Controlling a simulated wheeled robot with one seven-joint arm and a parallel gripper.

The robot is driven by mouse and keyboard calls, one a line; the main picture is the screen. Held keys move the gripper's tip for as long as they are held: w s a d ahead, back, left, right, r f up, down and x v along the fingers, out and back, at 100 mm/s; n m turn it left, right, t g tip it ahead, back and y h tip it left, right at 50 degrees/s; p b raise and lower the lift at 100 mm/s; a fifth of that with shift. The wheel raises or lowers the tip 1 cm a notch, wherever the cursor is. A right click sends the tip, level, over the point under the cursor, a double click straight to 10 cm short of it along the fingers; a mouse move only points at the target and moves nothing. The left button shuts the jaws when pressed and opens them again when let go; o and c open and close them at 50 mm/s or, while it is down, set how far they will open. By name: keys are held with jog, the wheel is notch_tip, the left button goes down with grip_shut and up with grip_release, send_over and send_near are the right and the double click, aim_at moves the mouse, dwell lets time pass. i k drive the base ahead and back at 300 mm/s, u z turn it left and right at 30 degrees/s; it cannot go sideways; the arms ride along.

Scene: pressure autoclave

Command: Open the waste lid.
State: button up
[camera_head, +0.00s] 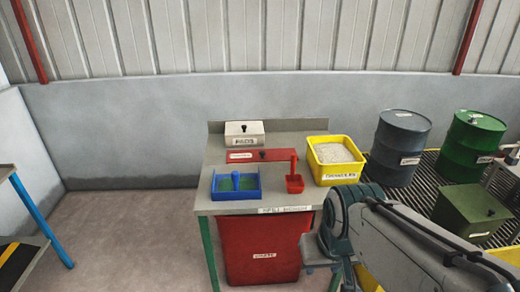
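A red bin (262,245) with a label that seems to read waste stands under the bench. My arm reaches in from the lower right, and its end (322,250) is at the bench's front right corner, apart from the lid. I cannot make out the fingers or anything held.
Drums (399,148) stand at right; a blue-framed table (28,205) is at left. Floor left of the bench is clear.

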aim_at(262, 153)
jog(key=u, duration=0.35)
jog(key=i, duration=1.2)
jog(key=z, duration=0.35)
